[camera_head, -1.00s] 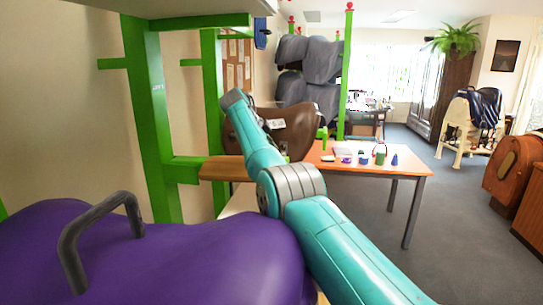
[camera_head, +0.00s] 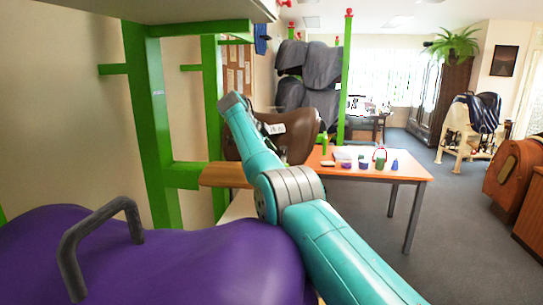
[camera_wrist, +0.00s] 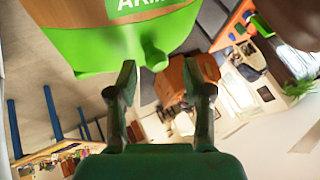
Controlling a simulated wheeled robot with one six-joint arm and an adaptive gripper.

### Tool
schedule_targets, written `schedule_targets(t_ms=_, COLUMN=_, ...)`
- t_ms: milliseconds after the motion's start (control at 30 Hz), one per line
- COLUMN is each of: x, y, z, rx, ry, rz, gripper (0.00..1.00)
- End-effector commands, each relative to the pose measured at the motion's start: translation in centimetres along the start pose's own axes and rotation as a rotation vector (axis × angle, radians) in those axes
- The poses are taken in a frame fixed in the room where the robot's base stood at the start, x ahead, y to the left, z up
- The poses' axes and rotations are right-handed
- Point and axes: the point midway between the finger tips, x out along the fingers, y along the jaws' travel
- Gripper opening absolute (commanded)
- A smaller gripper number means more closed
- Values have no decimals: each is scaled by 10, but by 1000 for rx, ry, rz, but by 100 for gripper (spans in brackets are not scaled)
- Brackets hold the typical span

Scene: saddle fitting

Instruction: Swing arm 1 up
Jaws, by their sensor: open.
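In the wrist view, a wooden piece with a green end (camera_wrist: 120,52) fills the top of the picture. It carries a green label with white letters that read "ARM"; any number is cut off. A rounded green knob sticks out of its near edge. My gripper (camera_wrist: 163,85) is open and empty, with its two dark fingers below and to either side of the knob; I cannot tell if they touch it. In the head view, a wooden arm (camera_head: 225,175) juts level from the green rack (camera_head: 158,120). My gripper is not visible there.
A brown saddle (camera_head: 310,122) with a white tag is behind my arm in the head view. An orange table (camera_head: 400,165) with small pots stands to the right. A purple form with a grey handle (camera_head: 100,215) lies close in front.

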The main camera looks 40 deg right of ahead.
Motion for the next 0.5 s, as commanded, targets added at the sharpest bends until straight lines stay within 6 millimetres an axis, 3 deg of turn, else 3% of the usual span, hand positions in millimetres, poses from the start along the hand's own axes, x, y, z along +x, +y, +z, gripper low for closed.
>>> schedule_targets(t_ms=400, x=-83, y=-1, z=0, rx=0, ry=-2, rz=-2, gripper=50)
schedule_targets(t_ms=500, x=-95, y=0, z=0, rx=-1, ry=-1, rz=-1, gripper=50)
